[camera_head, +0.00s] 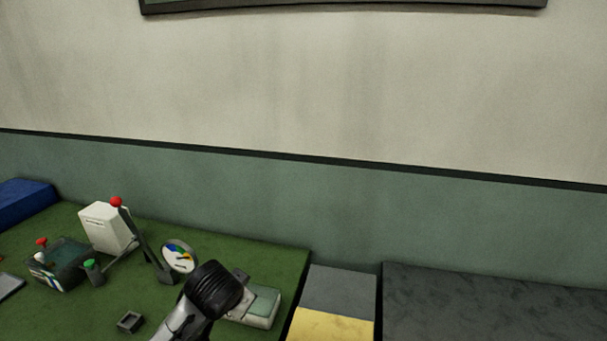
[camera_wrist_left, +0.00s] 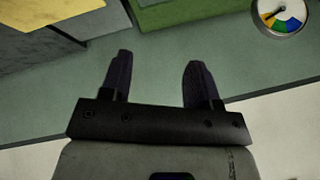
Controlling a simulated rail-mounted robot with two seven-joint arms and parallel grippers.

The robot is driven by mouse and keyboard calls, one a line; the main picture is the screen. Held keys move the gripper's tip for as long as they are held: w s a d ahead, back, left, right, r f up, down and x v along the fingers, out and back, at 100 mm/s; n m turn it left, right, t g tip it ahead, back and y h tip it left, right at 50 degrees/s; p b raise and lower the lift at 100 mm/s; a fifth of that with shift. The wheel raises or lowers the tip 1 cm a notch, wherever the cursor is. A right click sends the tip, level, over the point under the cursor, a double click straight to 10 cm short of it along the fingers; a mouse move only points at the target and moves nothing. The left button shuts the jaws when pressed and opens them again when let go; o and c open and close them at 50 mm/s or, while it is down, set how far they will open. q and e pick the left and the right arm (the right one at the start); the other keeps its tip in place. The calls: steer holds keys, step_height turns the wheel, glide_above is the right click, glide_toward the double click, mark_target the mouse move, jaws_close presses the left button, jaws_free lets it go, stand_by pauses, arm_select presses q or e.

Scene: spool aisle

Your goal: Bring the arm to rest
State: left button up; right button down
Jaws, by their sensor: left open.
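My left gripper (camera_wrist_left: 160,85) shows in the left wrist view with its two dark fingers apart. Nothing is between the fingers, and the green wall band lies behind them. In the head view my left arm comes up from the bottom edge over the green bench top (camera_head: 75,315). Its fingers cannot be made out there. My right gripper is in neither view.
On the bench stand a white box (camera_head: 104,227), a red-knobbed lever (camera_head: 116,202), a round gauge (camera_head: 179,257), a small control box (camera_head: 62,266) and a small dark square holder (camera_head: 130,321). A grey and yellow block (camera_head: 332,326) and a dark surface (camera_head: 490,305) lie right.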

arm_select(q)
step_height(320, 180, up, 6)
steer(key=s+d+f+t, duration=0.1)
steer(key=s+t, duration=0.1)
steer(key=t, duration=0.1)
steer(key=s+a+t+h, duration=0.1)
steer(key=s+a+t, duration=0.1)
steer(key=s, duration=0.5)
steer(key=s+a+f+n+g, duration=0.2)
steer(key=s+a+f+g, duration=0.15)
steer(key=s+f, duration=1.25)
steer(key=s+a+f+n+g, duration=0.25)
steer(key=s+f+g, duration=0.25)
steer(key=s+f, duration=1.05)
step_height(320, 180, up, 33)
steer(key=s+p, duration=0.1)
steer(key=p, duration=3)
steer(key=shift+s+y, duration=0.3)
steer(key=shift+y, duration=0.1)
